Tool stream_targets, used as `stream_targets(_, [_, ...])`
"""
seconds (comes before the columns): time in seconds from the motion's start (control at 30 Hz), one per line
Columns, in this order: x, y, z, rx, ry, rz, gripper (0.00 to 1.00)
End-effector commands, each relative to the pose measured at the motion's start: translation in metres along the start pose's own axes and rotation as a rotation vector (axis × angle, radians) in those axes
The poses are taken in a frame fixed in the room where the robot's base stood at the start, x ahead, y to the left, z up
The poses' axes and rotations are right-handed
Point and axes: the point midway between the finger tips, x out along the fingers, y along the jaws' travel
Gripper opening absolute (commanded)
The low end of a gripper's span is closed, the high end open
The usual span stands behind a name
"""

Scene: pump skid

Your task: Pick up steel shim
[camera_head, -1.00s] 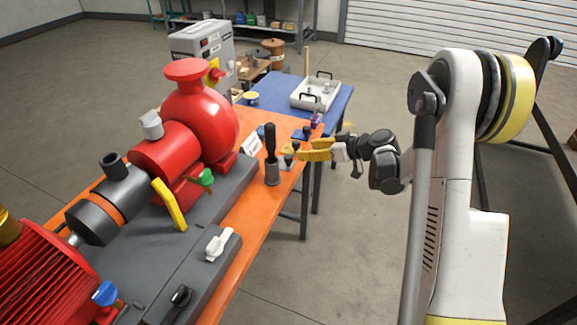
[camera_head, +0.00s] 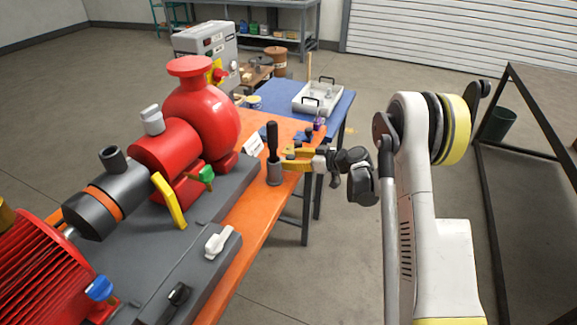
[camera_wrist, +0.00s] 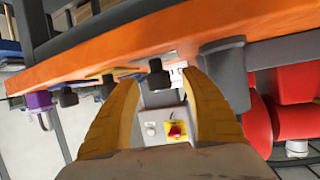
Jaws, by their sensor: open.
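My gripper (camera_head: 288,157) has its yellow fingers apart and empty, low over the orange table (camera_head: 262,222) beside the dark cup with a black-handled tool (camera_head: 272,150). In the wrist view, which looks upside down, the gripper (camera_wrist: 160,78) has a finger on each side of a small black knob-like piece (camera_wrist: 158,76) standing on the table. I see no contact between fingers and piece. A thin pale patch lies around the base of this piece, partly hidden. I cannot tell for certain whether it is the steel shim.
More black pieces (camera_wrist: 107,88) and a purple padlock-like item (camera_wrist: 40,101) stand along the table edge. The red pump (camera_head: 200,115) and its grey base are at left. A white tray (camera_head: 316,97) is on the blue table behind. Open floor lies right of the table.

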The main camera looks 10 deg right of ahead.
Motion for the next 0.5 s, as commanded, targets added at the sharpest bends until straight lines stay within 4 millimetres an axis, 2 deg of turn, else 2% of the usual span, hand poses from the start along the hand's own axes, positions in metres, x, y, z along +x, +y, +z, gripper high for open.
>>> stream_targets(0.03, [0.0084, -0.0004, 0.0018, -0.001, 0.0, -0.002, 0.54])
stream_targets(0.1, [0.0125, 0.0003, 0.0009, 0.0, 0.0, 0.0, 0.54])
stream_targets(0.3, [0.0121, 0.0005, -0.0006, 0.001, 0.0, 0.001, 0.52])
stream_targets(0.47, [0.012, 0.0004, -0.0006, 0.001, 0.0, 0.001, 0.03])
stream_targets(0.5, [0.012, 0.0004, -0.0005, 0.001, -0.001, 0.001, 0.0])
